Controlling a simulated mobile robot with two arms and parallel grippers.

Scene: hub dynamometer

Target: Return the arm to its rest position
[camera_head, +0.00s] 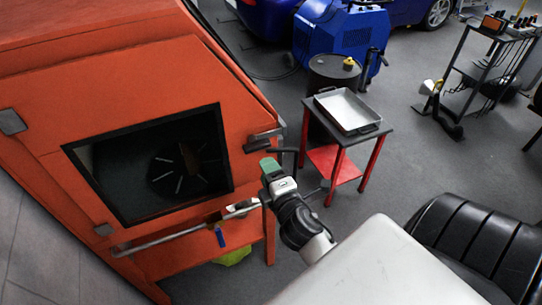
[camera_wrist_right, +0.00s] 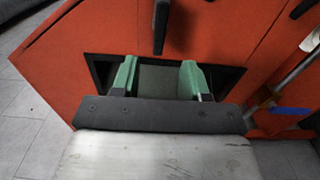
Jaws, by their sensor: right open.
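My right gripper (camera_head: 271,168) is in the middle of the head view, just off the right edge of the orange cabinet (camera_head: 150,75). In the right wrist view, its two green fingers (camera_wrist_right: 158,78) stand apart with nothing held between them. Beyond them are the orange front and a dark window opening. My right arm comes in from the lower right, over the floor. My left gripper does not show in either view.
The cabinet has a dark window (camera_head: 150,165) and a handle (camera_head: 262,140) on its right edge. A small red-legged table (camera_head: 325,118) with a metal tray (camera_head: 346,110) stands close behind my gripper. A black seat (camera_head: 470,245) is at the lower right. Grey floor (camera_head: 425,165) is open between.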

